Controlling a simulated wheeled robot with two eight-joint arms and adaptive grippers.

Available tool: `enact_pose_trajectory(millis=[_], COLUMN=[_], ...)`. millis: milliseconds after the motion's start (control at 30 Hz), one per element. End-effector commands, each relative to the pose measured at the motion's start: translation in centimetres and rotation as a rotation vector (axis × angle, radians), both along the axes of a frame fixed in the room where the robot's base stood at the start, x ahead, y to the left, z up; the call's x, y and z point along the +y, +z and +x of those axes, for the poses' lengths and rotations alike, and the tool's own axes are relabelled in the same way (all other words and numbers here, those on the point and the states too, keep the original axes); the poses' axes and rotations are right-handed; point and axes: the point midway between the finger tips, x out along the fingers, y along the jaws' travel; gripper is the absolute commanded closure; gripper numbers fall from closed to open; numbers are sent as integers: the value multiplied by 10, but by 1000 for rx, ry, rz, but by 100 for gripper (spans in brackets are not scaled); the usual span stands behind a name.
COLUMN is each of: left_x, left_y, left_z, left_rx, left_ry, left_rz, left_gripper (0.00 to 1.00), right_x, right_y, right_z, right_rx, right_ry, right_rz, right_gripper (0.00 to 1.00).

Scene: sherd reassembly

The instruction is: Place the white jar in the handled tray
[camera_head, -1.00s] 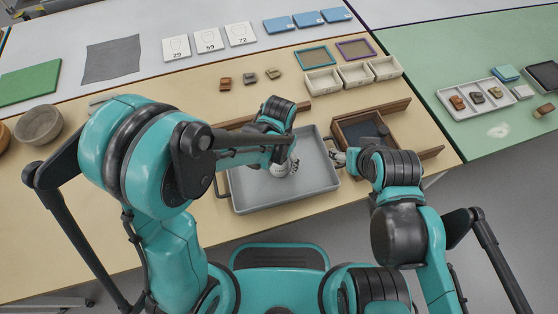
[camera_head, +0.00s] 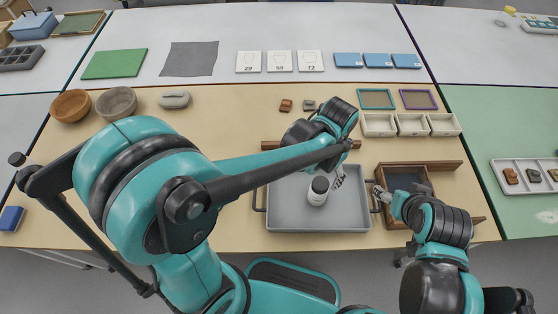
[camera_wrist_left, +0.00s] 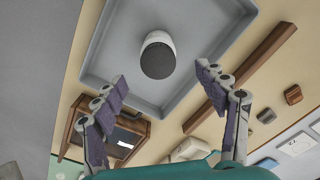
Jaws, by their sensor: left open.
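In the left wrist view the jar (camera_wrist_left: 158,38) shows from above, inside the tray (camera_wrist_left: 100,50). My left gripper (camera_head: 339,178) is just right of the jar and apart from it. Its fingers (camera_wrist_left: 160,85) are spread wide in the left wrist view, with nothing between them. My right gripper (camera_head: 379,193) is at the tray's right handle; whether its fingers are shut on the handle I cannot tell.
A wooden box (camera_head: 447,185) stands right of the tray. Several pale bins (camera_head: 411,125) and small sherds (camera_head: 286,105) lie behind. A wooden rail (camera_head: 270,145) runs behind the tray. Two bowls (camera_head: 116,103) stand at the left.

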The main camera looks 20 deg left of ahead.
Motion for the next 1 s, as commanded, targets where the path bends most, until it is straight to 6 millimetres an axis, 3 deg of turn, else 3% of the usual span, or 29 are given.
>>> enact_pose_trajectory(millis=[167, 300, 500, 600, 800, 1000], left_x=[39, 85, 139, 156, 171, 172], left_y=[30, 58, 81, 85, 88, 89], left_z=[-6, -18, -43, -52, -61, -61], left_rx=[-102, -242, -439, -515, -590, -597], left_ry=[97, 217, 373, 427, 479, 482], left_rz=[-42, -88, -133, -144, -154, -154], left_gripper=[27, 27, 27, 27, 27, 27], right_x=[0, 0, 0, 0, 0, 0], right_y=[0, 0, 0, 0, 0, 0], right_z=[0, 0, 0, 0, 0, 0], right_rx=[0, 0, 0, 0, 0, 0], right_ry=[0, 0, 0, 0, 0, 0], right_rz=[0, 0, 0, 0, 0, 0], right_gripper=[32, 32, 32, 32, 32, 32])
